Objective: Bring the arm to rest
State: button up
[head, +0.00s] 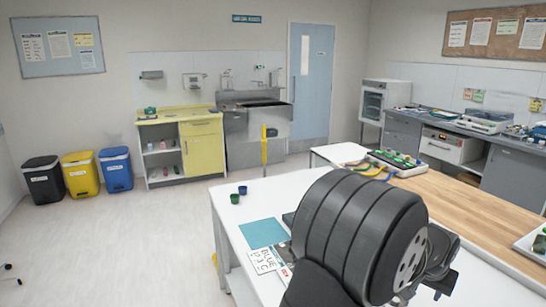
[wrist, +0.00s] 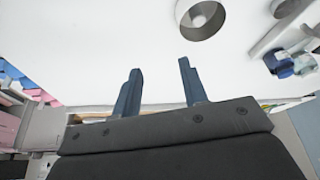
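My gripper (wrist: 160,66) shows in the wrist view with its two blue-grey fingers standing apart. Nothing shows between them, and a plain white surface lies behind. In the head view my dark, ribbed arm fills the lower right foreground, folded close to the camera. I cannot make out the fingers there. The arm hides part of the white table (head: 226,217) behind it.
A teal mat (head: 262,233), a printed card (head: 265,262) and two small cups, green (head: 235,198) and blue (head: 243,190), are on the table left of my arm. A tray of green items (head: 397,162) is behind. A round grey fixture (wrist: 200,18) shows in the wrist view.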

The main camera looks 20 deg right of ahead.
jog(key=shift+w+d+f, duration=0.1)
jog(key=shift+w+f, duration=0.45)
jog(key=shift+w, duration=0.4)
jog(key=shift+w+d+f, duration=0.1)
jog(key=shift+w+f, duration=0.45)
jog(key=shift+w, duration=0.35)
